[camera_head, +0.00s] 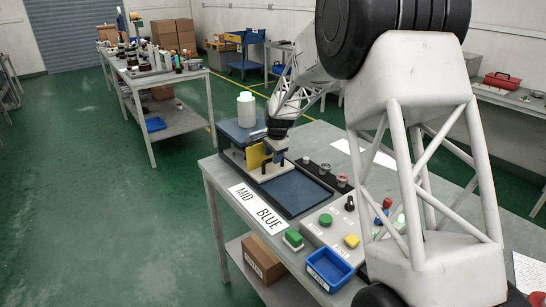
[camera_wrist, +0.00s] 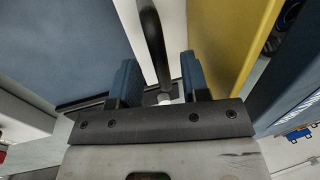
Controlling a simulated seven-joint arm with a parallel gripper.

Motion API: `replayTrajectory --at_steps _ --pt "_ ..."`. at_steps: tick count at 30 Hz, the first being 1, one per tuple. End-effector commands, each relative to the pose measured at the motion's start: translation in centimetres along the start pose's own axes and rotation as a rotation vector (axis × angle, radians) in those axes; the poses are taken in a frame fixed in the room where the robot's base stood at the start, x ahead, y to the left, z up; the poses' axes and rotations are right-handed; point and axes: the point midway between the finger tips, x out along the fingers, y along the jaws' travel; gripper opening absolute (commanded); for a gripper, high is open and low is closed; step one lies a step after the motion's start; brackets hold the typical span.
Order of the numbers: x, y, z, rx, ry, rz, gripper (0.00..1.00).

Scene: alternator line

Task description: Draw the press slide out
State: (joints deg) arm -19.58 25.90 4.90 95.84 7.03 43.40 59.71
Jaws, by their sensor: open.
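My gripper (camera_head: 275,157) is at the press (camera_head: 238,131) on the near workbench, beside a yellow plate (camera_head: 255,157). In the wrist view my gripper (camera_wrist: 160,75) is open, with its two blue fingers apart. A black rod-like handle (camera_wrist: 153,42) runs between the fingers, and I cannot tell whether either finger touches it. The yellow plate (camera_wrist: 225,35) stands close to the right finger. A flat blue-grey surface (camera_wrist: 55,40) lies on the left. A dark blue pad in a black frame (camera_head: 295,193) lies in front of the press. My gripper partly hides the slide area.
A control box (camera_head: 335,228) with buttons, a blue bin (camera_head: 329,269) and a "MID BLUE" label (camera_head: 258,209) are at the bench front. Small parts sit on a dark strip (camera_head: 324,175) behind the pad.

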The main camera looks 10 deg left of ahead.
Motion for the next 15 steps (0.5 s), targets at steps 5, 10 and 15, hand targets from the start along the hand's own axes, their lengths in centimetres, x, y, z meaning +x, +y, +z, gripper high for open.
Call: replayTrajectory --at_steps 5,10,15 --pt "0.69 0.0 0.01 0.0 0.0 0.0 0.42" --pt "0.75 0.0 0.01 0.0 0.0 0.0 0.42" --pt "0.74 0.0 0.01 0.0 0.0 0.0 0.32"
